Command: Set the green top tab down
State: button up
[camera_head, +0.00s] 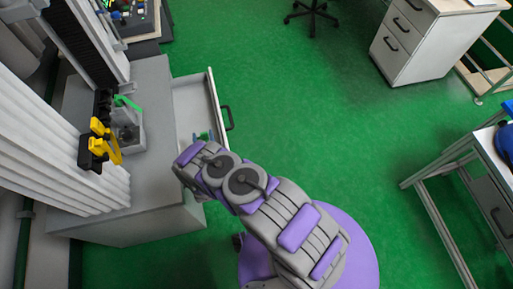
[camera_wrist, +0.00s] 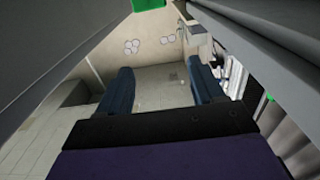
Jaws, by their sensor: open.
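A thin green tab (camera_head: 127,103) shows on the tower's clamp unit at the left of the head view, slanting outward above a grey block. It looks raised at an angle, but it is small. In the wrist view a bright green patch (camera_wrist: 148,4) is cut off at the top edge; I cannot tell whether it is the tab. My gripper (camera_wrist: 161,76) is open, with two dark blue fingers apart and nothing between them. In the head view it is mostly hidden behind my arm, over the open drawer, right of the tab and apart from it.
A yellow tab (camera_head: 106,139) sits on the unit below the green one. The grey cabinet (camera_head: 150,222) has an open drawer (camera_head: 214,98) sticking out toward the right. White drawers (camera_head: 405,42) and a table (camera_head: 456,154) stand at the right. The green floor between is clear.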

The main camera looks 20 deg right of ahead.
jog(key=w+r+m+g, duration=0.1)
jog(key=w+r+g, duration=0.4)
jog(key=w+r, duration=0.5)
jog(key=s+d+r+g+y, duration=0.1)
jog(key=s+d+r+g, duration=0.2)
jog(key=r, duration=0.6)
jog(key=s+d+r+g+y, duration=0.1)
jog(key=s+r+g, duration=0.1)
jog(key=s+r, duration=0.5)
jog(key=s+d+r+n+g, duration=0.1)
jog(key=s+d+r+g, duration=0.3)
jog(key=s+r, duration=0.55)
jog(key=s+d+r+g, duration=0.2)
jog(key=s+d+r, duration=0.4)
jog(key=s, duration=0.6)
jog(key=s+d+r+g, duration=0.2)
jog(key=s, duration=0.9)
jog(key=s+d+r+g+h, duration=0.1)
jog(key=s+d+r, duration=0.2)
jog(key=s, duration=0.9)
jog(key=shift+d+r+g, duration=0.2)
jog(key=shift+d+g, duration=0.1)
jog(key=shift+g, duration=0.1)
